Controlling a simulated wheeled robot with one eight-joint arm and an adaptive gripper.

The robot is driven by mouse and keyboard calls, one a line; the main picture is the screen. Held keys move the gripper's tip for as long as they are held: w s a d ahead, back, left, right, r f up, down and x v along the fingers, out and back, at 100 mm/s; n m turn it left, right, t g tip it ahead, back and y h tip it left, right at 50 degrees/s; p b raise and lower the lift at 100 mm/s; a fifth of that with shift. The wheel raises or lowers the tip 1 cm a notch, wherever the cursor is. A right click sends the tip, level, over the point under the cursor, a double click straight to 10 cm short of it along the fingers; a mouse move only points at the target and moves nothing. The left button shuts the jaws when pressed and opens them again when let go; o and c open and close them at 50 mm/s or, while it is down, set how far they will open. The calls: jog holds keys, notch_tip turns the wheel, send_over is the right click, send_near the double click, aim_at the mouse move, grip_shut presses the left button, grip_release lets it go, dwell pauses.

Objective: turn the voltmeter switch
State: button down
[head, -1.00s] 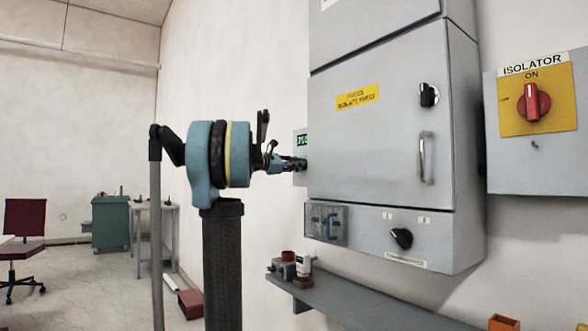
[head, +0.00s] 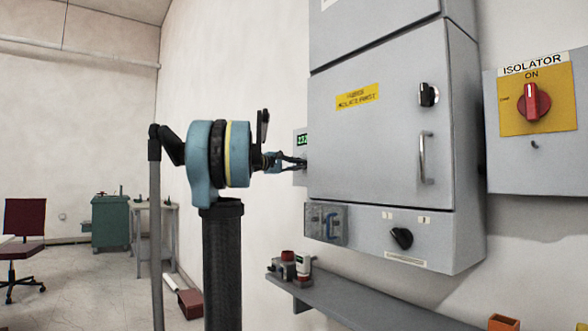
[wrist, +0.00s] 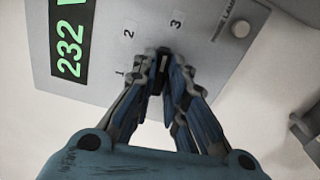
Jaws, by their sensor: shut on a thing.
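The voltmeter is a grey box with a green-digit display. In the head view its edge (head: 299,142) shows beside the large cabinet. In the wrist view its face (wrist: 205,45) fills the top, with a display (wrist: 72,38) reading 232 and position marks 1, 2 and 3. The dark switch (wrist: 164,58) sits between my fingertips, mostly hidden by them, so its exact pointing is hard to tell. My gripper (wrist: 163,65) is shut on the switch. In the head view my gripper (head: 302,163) reaches the voltmeter from the left.
A grey cabinet (head: 375,140) with a handle and black knobs stands right of the voltmeter. A shelf (head: 360,305) with small items runs below. An isolator with a red knob (head: 534,102) is at far right. A lamp button (wrist: 240,29) is near the switch.

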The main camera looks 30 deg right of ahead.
jog(key=shift+f+m, duration=0.1)
jog(key=shift+m, duration=0.4)
jog(key=c, duration=1.6)
grip_release()
jog(key=a, duration=1.2)
jog(key=shift+s, duration=0.45)
